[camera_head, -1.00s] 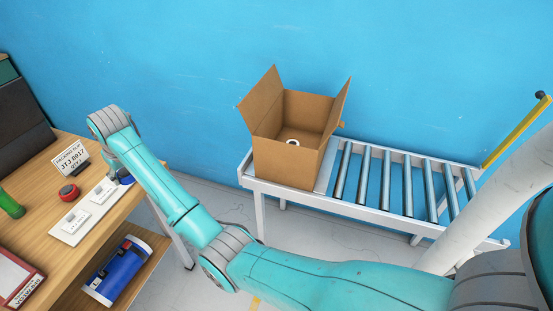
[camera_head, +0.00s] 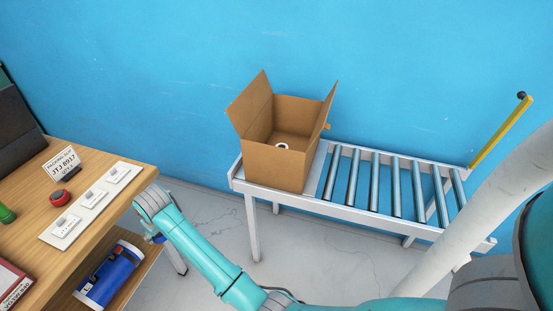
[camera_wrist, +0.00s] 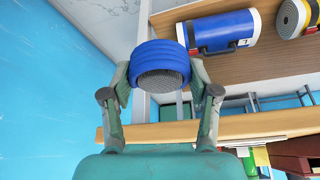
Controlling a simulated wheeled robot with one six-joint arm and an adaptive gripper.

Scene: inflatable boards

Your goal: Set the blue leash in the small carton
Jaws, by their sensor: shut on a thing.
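The blue leash is a ribbed blue coil (camera_wrist: 158,55) with a dark woven inner face in the wrist view. My gripper (camera_wrist: 160,74) is shut on it, one finger on each side. In the head view my gripper hangs just off the table's right edge, mostly hidden behind my wrist; a bit of blue (camera_head: 159,239) shows there. The small carton (camera_head: 280,167) is a brown open box with raised flaps on the roller conveyor, to the right of my gripper and apart from it. A small white ring-like thing (camera_head: 282,146) lies inside it.
The wooden table (camera_head: 105,222) holds a white card with fittings (camera_head: 94,198), a red round thing (camera_head: 60,197) and a packing slip sign (camera_head: 62,163). A blue roll (camera_head: 110,275) lies on its lower shelf. The conveyor's rollers (camera_head: 395,190) are bare. Open floor separates table and conveyor.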

